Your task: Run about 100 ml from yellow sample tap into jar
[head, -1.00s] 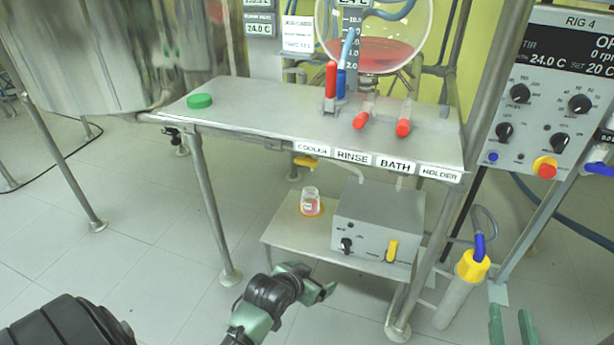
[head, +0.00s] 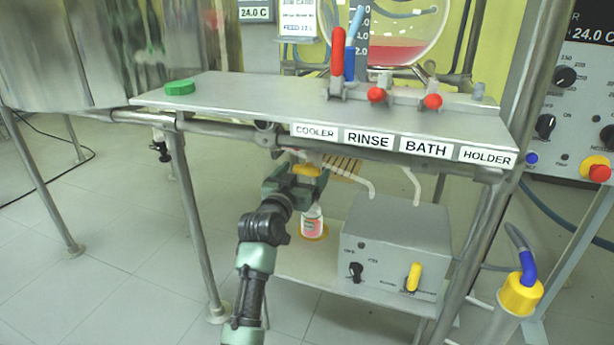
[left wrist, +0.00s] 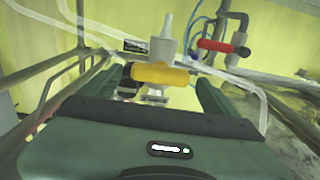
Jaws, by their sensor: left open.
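The yellow sample tap (head: 306,170) sits under the bench's front edge, below the COOLER label. In the left wrist view its yellow handle (left wrist: 160,75) lies crosswise between my fingers. My left gripper (head: 298,176) is open, with its fingers on either side of the handle; I cannot tell whether they touch it. The jar (head: 312,222) stands upright on the lower shelf below the tap, on an orange round mark, with pinkish-red colour in its lower part. My gripper partly hides the jar's top. My right gripper is not in view.
A grey box (head: 393,245) with a yellow switch stands right of the jar. Above are the bench top (head: 240,100), a green cap (head: 180,88) and red-handled valves (head: 376,95). A red handle (left wrist: 215,45) shows in the left wrist view. Floor at left is clear.

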